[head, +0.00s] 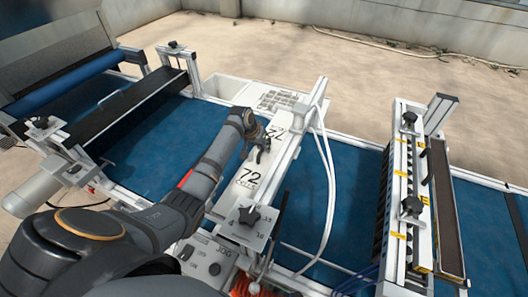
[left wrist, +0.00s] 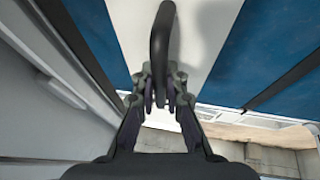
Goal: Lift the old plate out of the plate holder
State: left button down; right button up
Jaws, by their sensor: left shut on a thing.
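The old plate (head: 249,179) is a long pale strip marked 72. It lies along the white plate holder (head: 296,137) that crosses the blue belt in the middle of the head view. My left gripper (head: 259,150) is over the plate, between its printed marks. In the left wrist view my left gripper (left wrist: 159,104) is shut on a black curved handle (left wrist: 161,42), with a pale strip behind it. I cannot tell whether the plate is seated or slightly raised. My left forearm hides part of the plate's left side. My right gripper is not in view.
A black star knob (head: 249,214) stands at the near end of the holder. White hoses (head: 325,165) run down its right side. A white-framed unit (head: 407,190) stands to the right, and a black bar (head: 130,108) crosses to the left. Bare blue belt (head: 345,190) lies between.

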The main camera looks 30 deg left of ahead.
pick_arm(q)
notch_tip(320, 180, up, 9)
jog(key=shift+w+r+b, duration=0.1)
jog(key=shift+r+b, duration=0.05)
jog(key=shift+b, duration=0.85)
jog(key=shift+r, duration=0.3)
